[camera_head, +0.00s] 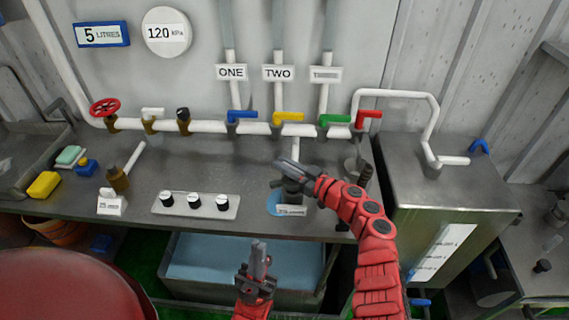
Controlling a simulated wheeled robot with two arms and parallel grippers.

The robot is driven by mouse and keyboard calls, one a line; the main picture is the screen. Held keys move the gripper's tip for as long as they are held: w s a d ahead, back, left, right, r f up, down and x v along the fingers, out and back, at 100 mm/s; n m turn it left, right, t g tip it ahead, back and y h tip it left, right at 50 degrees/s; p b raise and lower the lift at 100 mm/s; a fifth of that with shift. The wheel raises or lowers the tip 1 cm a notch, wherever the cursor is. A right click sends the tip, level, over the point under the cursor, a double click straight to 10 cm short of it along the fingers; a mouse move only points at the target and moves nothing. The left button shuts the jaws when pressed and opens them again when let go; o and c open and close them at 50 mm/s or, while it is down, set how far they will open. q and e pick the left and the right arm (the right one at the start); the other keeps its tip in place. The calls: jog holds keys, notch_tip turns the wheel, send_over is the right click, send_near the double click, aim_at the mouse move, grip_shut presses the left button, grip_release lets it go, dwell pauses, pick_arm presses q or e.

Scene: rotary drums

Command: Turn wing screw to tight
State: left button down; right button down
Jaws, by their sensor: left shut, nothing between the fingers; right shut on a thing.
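My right gripper (281,172) reaches in from the lower right over the grey bench. It is shut on a small dark part at the labelled fitting, which I take to be the wing screw; the fingers largely hide it. Part of the dark fitting (292,190) shows just below the fingers, with a blue round patch (273,203) beside it and a white label (291,211) in front. How tight the screw sits cannot be seen. My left gripper (259,250) is shut and empty, pointing up in front of the bench, over the blue water tank.
A white pipe (205,127) runs behind with blue (241,115), yellow (287,117), green (333,119) and red (368,115) levers. A panel (181,213) with three knobs lies left on the bench. A metal box (440,190) stands right. The water tank (210,295) is below.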

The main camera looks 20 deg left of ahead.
jog(key=shift+w+d+r+m+t+h+p, duration=0.15)
jog(key=shift+m+t+h+p, duration=0.45)
jog(key=shift+t+p, duration=0.7)
jog(key=shift+r+m+t+h+p, duration=0.15)
jog(key=shift+m+t+h+p, duration=0.45)
jog(key=shift+p, duration=1.25)
jog(key=shift+w+d+f+m+t, duration=0.1)
jog(key=shift+w+f+m+t, duration=0.1)
jog(key=shift+m+t, duration=0.5)
jog(key=shift+f+m+t+h, duration=0.15)
jog(key=shift+m+t+h, duration=0.25)
jog(key=shift+t+h, duration=0.15)
jog(key=m+t+h+b, duration=0.1)
jog(key=h+b, duration=0.1)
jog(key=b, duration=0.2)
jog(key=m+t+h+b, duration=0.2)
jog(key=b, duration=0.2)
jog(key=w+d+m+t+h+b, duration=0.1)
jog(key=m+h+b, duration=0.1)
jog(key=b, duration=0.3)
jog(key=shift+d+f+t+h, duration=0.1)
jog(key=shift+f+t+h, duration=0.15)
jog(key=shift+f+h, duration=0.1)
jog(key=shift+d+r+m+h+b, duration=0.1)
jog(key=shift+r+m+h+b, duration=0.35)
jog(key=shift+b, duration=0.45)
jog(key=shift+f, duration=0.1)
jog(key=c, duration=0.8)
grip_release()
